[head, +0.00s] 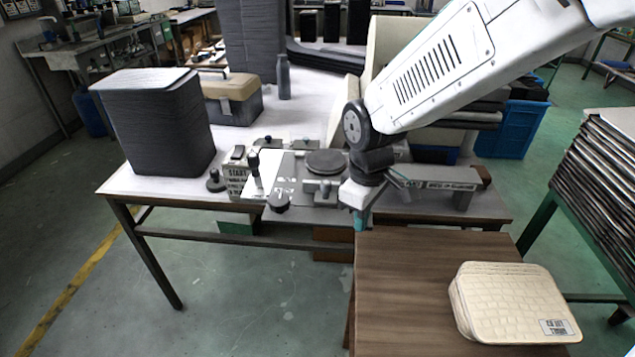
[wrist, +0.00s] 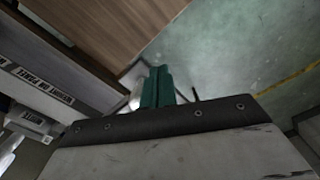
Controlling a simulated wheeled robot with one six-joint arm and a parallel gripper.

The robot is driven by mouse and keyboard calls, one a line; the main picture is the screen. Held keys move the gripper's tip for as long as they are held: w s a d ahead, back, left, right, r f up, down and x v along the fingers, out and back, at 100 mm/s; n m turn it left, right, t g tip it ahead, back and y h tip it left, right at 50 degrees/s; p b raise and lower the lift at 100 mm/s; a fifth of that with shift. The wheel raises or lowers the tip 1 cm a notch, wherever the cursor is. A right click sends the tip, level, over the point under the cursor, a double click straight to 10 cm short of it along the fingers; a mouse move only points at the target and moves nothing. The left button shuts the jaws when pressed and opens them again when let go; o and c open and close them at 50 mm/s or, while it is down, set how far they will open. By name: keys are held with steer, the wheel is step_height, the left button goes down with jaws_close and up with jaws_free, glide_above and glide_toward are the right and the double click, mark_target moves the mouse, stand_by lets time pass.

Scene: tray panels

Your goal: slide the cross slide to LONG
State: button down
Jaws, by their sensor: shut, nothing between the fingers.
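A grey panel of small fittings lies along the front edge of the white-topped table (head: 232,140). A round dark disc (head: 326,160) sits on a metal block there, with dark knobs around it. I cannot tell for sure which fitting is the cross slide, and no LONG mark is readable. My gripper (head: 360,222) points down in front of the table edge, right of the disc, apart from it. Its teal fingers (wrist: 157,86) are together and empty in the wrist view, above the floor. My arm hides part of the panel.
A START plate (head: 237,180) stands left on the panel. A labelled grey bar (head: 440,184) extends right of my gripper. A brown wooden table (head: 410,285) holding a cream case (head: 512,300) is in front. A dark bin (head: 155,125) stands at left.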

steer(key=shift+w, duration=1.45)
steer(key=shift+s, duration=0.65)
step_height(320, 180, up, 7)
